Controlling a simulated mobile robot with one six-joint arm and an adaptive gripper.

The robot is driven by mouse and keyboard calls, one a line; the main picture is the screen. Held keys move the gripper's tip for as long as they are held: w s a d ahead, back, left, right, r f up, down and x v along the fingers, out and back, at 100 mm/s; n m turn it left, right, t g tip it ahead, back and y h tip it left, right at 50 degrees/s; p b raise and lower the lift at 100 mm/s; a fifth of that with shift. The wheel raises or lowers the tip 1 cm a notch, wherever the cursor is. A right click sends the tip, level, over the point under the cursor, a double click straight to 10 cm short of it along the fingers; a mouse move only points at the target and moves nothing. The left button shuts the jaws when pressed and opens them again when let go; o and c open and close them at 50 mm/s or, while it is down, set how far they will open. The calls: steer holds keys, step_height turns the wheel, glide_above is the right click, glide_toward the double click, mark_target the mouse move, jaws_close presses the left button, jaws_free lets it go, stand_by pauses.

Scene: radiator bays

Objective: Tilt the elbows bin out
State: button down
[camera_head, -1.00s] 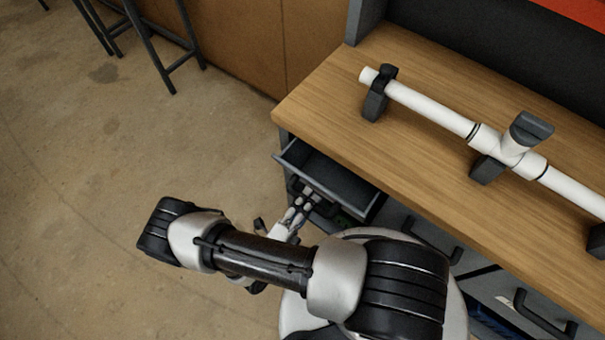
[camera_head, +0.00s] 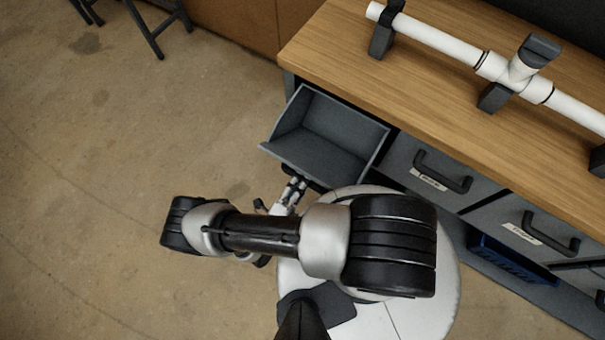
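A grey bin (camera_head: 322,143) under the left end of the workbench is tilted out, its inside facing up and looking empty. Its label is not visible, so I cannot read whether it is the elbows bin. My gripper (camera_head: 292,187) is at the bin's front lower edge, by its dark handle. The fingertips are partly hidden under the bin's lip, so I cannot see whether they are closed on the handle.
Two closed bins with black handles (camera_head: 443,172) (camera_head: 550,234) sit to the right, their labels too small to read. A blue crate (camera_head: 511,260) is below them. A white pipe assembly (camera_head: 515,78) rests on the wooden benchtop (camera_head: 345,60). The floor (camera_head: 90,190) at left is clear.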

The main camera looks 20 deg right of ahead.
steer(key=shift+a+f, duration=0.2)
steer(key=c, duration=1.7)
jaws_free()
steer(key=shift+o, duration=1.1)
steer(key=v, duration=1.2)
steer(key=shift+r, duration=0.15)
